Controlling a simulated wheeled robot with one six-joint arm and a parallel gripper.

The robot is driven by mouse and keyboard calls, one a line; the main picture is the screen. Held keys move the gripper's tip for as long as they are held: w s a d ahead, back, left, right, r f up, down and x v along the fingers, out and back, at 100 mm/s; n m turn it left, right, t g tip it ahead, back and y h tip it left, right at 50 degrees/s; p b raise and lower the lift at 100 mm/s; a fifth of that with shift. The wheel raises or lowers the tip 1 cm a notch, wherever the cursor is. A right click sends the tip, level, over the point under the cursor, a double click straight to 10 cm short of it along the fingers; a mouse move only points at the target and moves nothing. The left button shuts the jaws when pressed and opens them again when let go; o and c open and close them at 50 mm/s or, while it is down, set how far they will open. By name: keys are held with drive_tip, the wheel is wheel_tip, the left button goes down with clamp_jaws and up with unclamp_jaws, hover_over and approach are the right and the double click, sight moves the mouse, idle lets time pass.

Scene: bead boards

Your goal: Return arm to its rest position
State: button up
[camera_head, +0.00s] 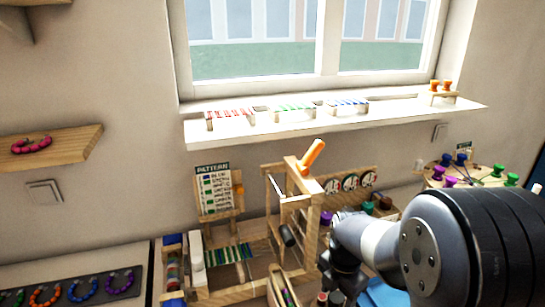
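My arm reaches in from the lower right. Its thick dark link fills the right corner and its lighter links run left to my gripper (338,296) at the bottom edge. My gripper is dark, small and partly cut off by the frame, so I cannot tell whether its fingers are open or shut. It is in front of a wooden frame (297,215) with an orange handle (312,157) on top. I cannot see whether it touches or holds anything. Small round items show beside it at the bottom edge, too small to make out.
A wooden loom with green and blue strips (230,254) and a pattern board (214,190) stand left of the frame. A dark board with bead rings (80,288) lies lower left. Colored spools (497,171) stand at right. A white windowsill shelf (330,122) bears small racks. Open wall space is at left.

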drive_tip(key=m, duration=0.4)
drive_tip(key=shift+m, duration=0.4)
drive_tip(key=m, duration=0.5)
drive_tip(key=m+b, duration=0.1)
drive_tip(key=m, duration=0.9)
idle(0.4)
